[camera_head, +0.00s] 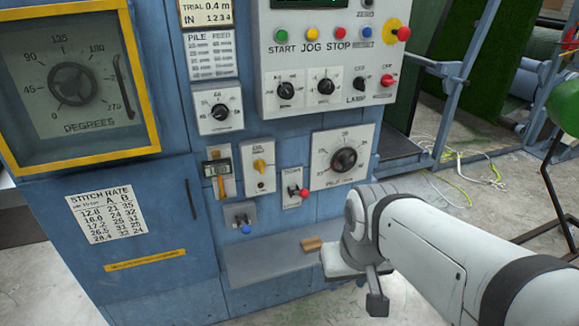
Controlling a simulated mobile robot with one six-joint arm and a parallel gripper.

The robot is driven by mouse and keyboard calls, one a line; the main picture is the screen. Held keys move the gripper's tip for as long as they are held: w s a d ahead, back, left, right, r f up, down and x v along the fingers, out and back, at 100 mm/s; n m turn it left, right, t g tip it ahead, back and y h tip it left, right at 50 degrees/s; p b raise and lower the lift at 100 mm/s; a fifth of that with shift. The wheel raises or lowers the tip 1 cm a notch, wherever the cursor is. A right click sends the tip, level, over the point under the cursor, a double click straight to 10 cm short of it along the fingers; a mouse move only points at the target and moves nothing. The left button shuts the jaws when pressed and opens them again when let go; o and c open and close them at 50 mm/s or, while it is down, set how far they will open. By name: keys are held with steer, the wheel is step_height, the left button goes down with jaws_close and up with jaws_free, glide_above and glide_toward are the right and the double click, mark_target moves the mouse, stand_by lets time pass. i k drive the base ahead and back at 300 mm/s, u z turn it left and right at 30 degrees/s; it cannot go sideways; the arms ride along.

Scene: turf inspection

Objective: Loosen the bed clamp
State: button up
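No control on the blue machine carries a label that I can read as bed clamp. A small lever with a blue ball (242,222) sits low on the front panel. A small white plate with a red-knobbed lever (297,193) is to its right; its label is too small to read. My gripper (374,293) is at the end of my white arm, low and right of both levers and apart from them. One dark finger shows pointing down; the rest is hidden by the arm, so I cannot tell its opening.
A grey ledge (265,262) juts out below the controls, with a small brown block (312,244) at its right. Cables (455,155) lie on the floor at right.

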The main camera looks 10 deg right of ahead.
mark_target(304, 193)
steer(key=k, duration=1.3)
steer(key=z, duration=0.45)
steer(key=i, duration=2.05)
steer(key=u, duration=0.35)
